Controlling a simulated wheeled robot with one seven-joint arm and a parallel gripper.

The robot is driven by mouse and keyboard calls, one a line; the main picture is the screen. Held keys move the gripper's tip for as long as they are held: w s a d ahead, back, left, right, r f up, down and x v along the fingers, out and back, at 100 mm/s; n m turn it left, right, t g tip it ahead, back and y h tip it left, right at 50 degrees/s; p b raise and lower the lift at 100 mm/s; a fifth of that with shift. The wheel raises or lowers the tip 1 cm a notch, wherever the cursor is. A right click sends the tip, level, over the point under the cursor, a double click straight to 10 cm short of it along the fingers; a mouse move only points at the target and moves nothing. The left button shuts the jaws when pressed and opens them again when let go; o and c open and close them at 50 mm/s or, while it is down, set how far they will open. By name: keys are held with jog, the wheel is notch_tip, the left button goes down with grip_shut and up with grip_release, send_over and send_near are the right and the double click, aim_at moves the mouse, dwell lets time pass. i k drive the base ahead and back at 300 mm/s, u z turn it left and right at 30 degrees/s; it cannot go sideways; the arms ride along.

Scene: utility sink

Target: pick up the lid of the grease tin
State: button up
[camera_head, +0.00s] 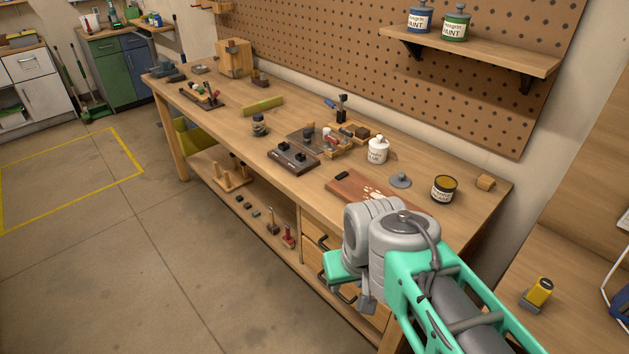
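The grease tin (444,189) is a dark round can with a pale label, standing upright and open near the right end of the workbench. Brownish-yellow grease shows inside its top. A grey round lid (400,181) with a small knob lies flat on the bench just left of the tin, apart from it. My gripper (352,278) is at the end of my grey and teal arm, in front of the bench's near edge, lower in the picture than the lid and to its left. Its fingers are not clearly seen, so its opening cannot be told.
A white bottle (378,150) stands behind and left of the lid. A reddish-brown board (350,186) with pale bits lies in front. Several tools crowd the bench's middle. A shelf (480,53) with paint cans hangs above.

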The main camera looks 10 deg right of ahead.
aim_at(399, 180)
jog(key=u, duration=0.6)
jog(key=i, duration=1.65)
